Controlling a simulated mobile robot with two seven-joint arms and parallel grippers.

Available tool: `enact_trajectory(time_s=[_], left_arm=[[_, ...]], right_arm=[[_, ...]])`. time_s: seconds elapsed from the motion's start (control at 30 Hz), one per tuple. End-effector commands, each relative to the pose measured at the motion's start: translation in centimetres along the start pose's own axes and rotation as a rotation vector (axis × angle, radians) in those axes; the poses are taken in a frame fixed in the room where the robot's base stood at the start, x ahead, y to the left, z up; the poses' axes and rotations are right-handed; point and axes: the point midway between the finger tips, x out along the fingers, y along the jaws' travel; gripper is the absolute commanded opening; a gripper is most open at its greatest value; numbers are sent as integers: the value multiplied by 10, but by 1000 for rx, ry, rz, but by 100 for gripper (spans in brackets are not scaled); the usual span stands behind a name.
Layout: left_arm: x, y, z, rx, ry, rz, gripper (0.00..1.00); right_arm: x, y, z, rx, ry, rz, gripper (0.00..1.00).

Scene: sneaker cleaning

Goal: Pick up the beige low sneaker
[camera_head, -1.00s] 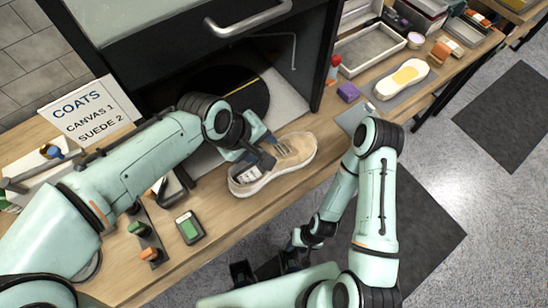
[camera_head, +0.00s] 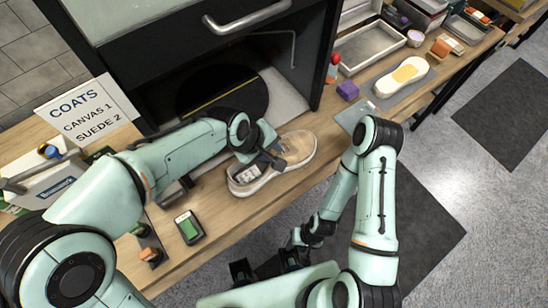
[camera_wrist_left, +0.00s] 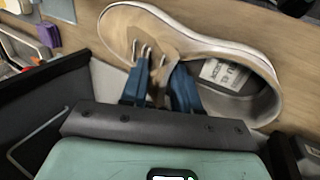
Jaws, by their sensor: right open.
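The beige low sneaker (camera_head: 298,150) with a white sole lies on the wooden bench in front of the dark cabinet opening. Its opening with a printed insole faces left in the head view; the toe points up-right. My left gripper (camera_head: 270,155) is over its middle. In the left wrist view the sneaker (camera_wrist_left: 200,40) lies just beyond the two blue fingers (camera_wrist_left: 157,60), which reach the tongue and lace area with some space between them. I cannot tell whether they clamp it. My right gripper (camera_head: 268,266) is open, low and away from the bench, partly hidden by my arm.
A COATS sign (camera_head: 88,112) stands at the left. A green-screened device (camera_head: 189,227) lies on the bench left of the sneaker. A purple block (camera_head: 347,91), a white sole-shaped item (camera_head: 402,77) and a tray (camera_head: 370,47) are to the right. The cabinet handle (camera_head: 248,17) juts above.

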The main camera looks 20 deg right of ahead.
Motion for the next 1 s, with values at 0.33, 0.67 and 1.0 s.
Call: enact_trajectory(time_s=[0.33,0.67,1.0], left_arm=[[-1,0,0,0,1,0,0],[-36,18,-1,2,4,7,0],[-86,41,0,1,2,3,0]], right_arm=[[0,0,0,0,0,0,43],[-6,-3,-1,-1,3,-1,43],[-14,-6,-4,-2,7,-2,43]])
